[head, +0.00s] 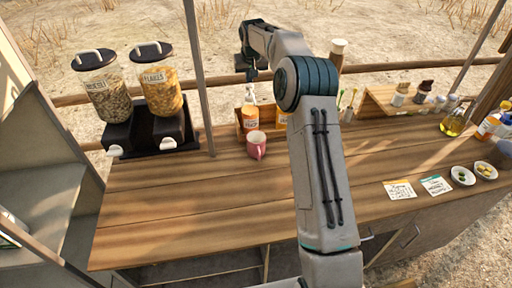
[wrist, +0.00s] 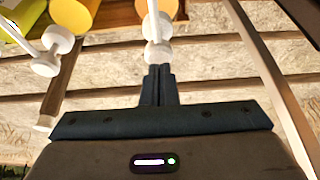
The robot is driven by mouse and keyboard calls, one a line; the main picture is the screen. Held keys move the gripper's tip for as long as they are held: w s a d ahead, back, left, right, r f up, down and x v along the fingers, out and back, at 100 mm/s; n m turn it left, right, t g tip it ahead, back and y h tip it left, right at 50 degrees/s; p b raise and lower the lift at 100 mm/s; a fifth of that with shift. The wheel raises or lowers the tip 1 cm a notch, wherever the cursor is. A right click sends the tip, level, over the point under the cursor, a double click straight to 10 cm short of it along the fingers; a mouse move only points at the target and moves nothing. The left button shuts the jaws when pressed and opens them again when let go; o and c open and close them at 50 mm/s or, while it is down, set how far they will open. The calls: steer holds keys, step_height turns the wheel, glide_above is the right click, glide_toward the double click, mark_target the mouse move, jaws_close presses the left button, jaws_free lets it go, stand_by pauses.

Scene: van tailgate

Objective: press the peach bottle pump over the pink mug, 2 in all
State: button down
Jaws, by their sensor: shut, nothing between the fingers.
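The peach bottle (head: 250,120) stands in a wooden holder at the back of the counter, with its white pump (head: 250,92) on top. The pink mug (head: 256,145) stands upright on the counter just in front of the bottle. My gripper (head: 251,76) is shut and empty, pointing down just above the pump. In the wrist view my shut fingertips (wrist: 158,70) are lined up with the white pump head (wrist: 157,50); whether they touch it I cannot tell. The mug is not seen in the wrist view.
Another orange bottle (head: 281,120) stands beside the peach one, partly hidden by my arm. Two cereal dispensers (head: 155,85) stand at the left, near a pole (head: 198,75). Cards (head: 399,190), small bowls (head: 462,176) and an oil flask (head: 455,122) are at the right. The front left counter is clear.

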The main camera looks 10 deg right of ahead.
steer(key=shift+s+f+b, duration=0.1)
steer(key=shift+f+b, duration=0.4)
steer(key=shift+f, duration=0.55)
steer(key=shift+r+p, duration=1.1)
steer(key=shift+r, duration=0.3)
step_height(320, 180, up, 4)
steer(key=p, duration=0.3)
steer(key=shift+r+p, duration=0.15)
steer(key=shift+p, duration=0.15)
steer(key=shift+r, duration=0.9)
steer(key=shift+d, duration=0.1)
